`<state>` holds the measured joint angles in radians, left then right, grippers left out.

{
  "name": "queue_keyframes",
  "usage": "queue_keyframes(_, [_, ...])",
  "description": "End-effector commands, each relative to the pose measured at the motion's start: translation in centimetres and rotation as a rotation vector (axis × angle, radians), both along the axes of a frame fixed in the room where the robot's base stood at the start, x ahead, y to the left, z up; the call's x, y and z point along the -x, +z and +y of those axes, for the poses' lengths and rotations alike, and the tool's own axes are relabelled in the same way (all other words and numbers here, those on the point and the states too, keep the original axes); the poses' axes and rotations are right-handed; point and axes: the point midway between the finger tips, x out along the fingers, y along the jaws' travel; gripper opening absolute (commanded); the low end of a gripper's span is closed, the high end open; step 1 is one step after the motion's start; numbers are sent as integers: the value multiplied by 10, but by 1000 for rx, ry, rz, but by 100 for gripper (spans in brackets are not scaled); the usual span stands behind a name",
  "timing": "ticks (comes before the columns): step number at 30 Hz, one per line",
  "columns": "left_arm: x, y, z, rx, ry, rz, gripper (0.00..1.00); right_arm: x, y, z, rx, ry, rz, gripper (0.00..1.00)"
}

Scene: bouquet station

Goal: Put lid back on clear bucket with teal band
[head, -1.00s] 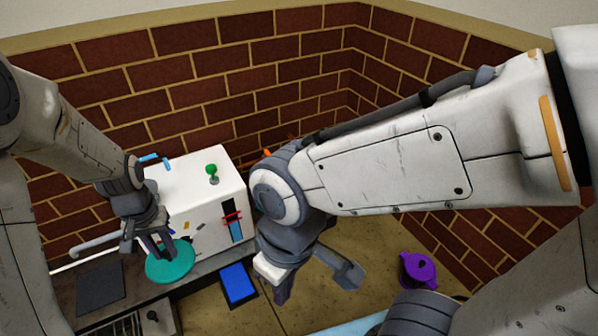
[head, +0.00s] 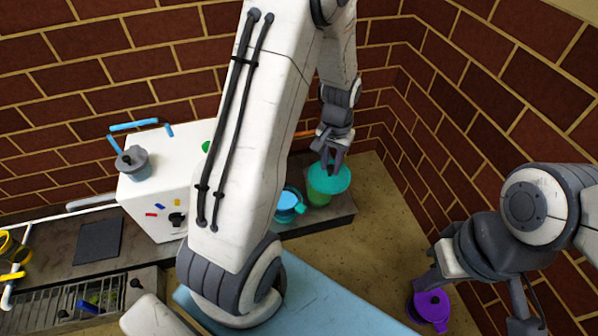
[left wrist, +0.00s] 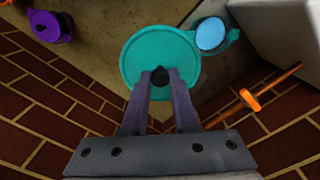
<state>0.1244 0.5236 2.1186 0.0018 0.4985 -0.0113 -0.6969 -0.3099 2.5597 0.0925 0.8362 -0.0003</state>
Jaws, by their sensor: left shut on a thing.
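My left gripper (head: 328,158) is shut on the dark knob (left wrist: 160,76) of the teal round lid (head: 332,179). The lid is over a greenish, see-through bucket (head: 318,198) that stands on the dark counter at the back, right of the white box. The lid hides the bucket's rim and any band, and I cannot tell whether the lid touches it. In the left wrist view the lid (left wrist: 150,50) covers the bucket fully.
A teal pot with a light blue top (head: 288,206) stands close to the bucket's left; it also shows in the left wrist view (left wrist: 211,34). A white box (head: 165,165) is further left. The purple pot (head: 433,307) is by the right wall. Brick walls (head: 400,120) close the corner behind.

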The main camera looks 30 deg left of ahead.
Motion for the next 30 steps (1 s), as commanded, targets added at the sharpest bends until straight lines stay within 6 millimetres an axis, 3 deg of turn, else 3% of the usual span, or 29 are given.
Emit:
queue_keyframes(1, [-2, -29, 24, 1, 58, 6, 0, 0, -18, 0, 0, 0, 0, 0])
queue_keyframes(3, [-3, -54, 53, 1, 125, 5, 0, 0, -29, 0, 1, 0, 1, 0])
queue_keyframes(9, [4, -113, 122, 1, 279, 5, 0, 0, -52, 0, 1, 0, 1, 0])
queue_keyframes(12, [8, -131, 143, 0, 327, 2, 0, 0, -58, 0, 0, 0, 0, 0])
queue_keyframes(17, [12, -143, 157, 0, 359, 1, 0, 0, -62, 0, 0, 0, 0, 0])
queue_keyframes(30, [11, -169, 156, 0, 357, 0, 0, 0, -90, 0, 0, 0, 0, 0])
